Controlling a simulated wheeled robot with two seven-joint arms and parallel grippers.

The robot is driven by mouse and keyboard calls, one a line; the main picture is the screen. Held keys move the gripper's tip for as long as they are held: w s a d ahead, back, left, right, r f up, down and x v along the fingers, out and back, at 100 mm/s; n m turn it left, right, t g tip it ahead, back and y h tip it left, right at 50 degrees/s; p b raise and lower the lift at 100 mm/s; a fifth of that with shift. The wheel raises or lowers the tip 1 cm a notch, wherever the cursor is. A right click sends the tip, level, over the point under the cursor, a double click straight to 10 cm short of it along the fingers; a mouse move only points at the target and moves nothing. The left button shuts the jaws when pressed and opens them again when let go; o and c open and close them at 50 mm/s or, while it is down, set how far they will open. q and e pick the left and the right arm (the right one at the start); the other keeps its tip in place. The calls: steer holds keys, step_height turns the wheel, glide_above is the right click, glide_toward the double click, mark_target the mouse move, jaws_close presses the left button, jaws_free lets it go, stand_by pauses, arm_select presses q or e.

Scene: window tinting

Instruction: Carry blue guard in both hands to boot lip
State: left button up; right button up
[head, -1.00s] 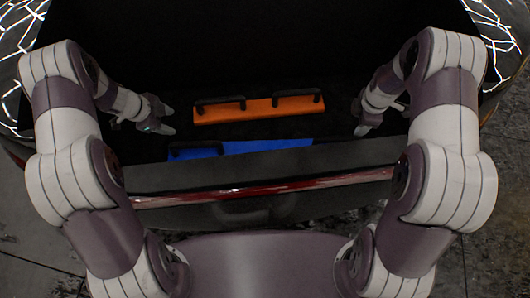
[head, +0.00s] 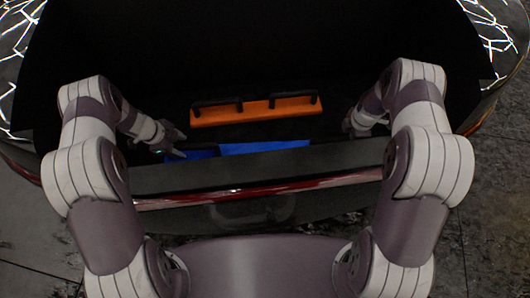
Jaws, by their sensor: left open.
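The blue guard (head: 262,147) lies in the dark boot, just behind the boot lip (head: 250,172), which hides its near edge. My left gripper (head: 176,146) is open at the guard's left end, with its fingers close to or over that end; I cannot tell whether they touch it. My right gripper (head: 347,130) is a little beyond the guard's right end and apart from it. Its fingers are small and dark, so I cannot tell whether they are open or shut.
An orange piece (head: 255,111) with black handles lies deeper in the boot, behind the blue guard. A red strip (head: 260,192) runs along the outside of the lip. The dark boot walls enclose both sides.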

mark_target(348, 138)
arm_select(q)
steer(key=shift+x, duration=2.15)
arm_select(e)
steer(key=shift+w+f, duration=0.25)
steer(key=shift+f, duration=0.8)
steer(key=shift+w+f, duration=0.2)
steer(key=shift+f, duration=0.85)
arm_select(q)
steer(key=shift+c, duration=0.3)
arm_select(e)
steer(key=shift+c, duration=0.3)
arm_select(q)
jaws_close()
arm_select(e)
jaws_close()
arm_select(q)
steer(key=shift+a, duration=0.1)
arm_select(e)
steer(key=shift+r, duration=0.1)
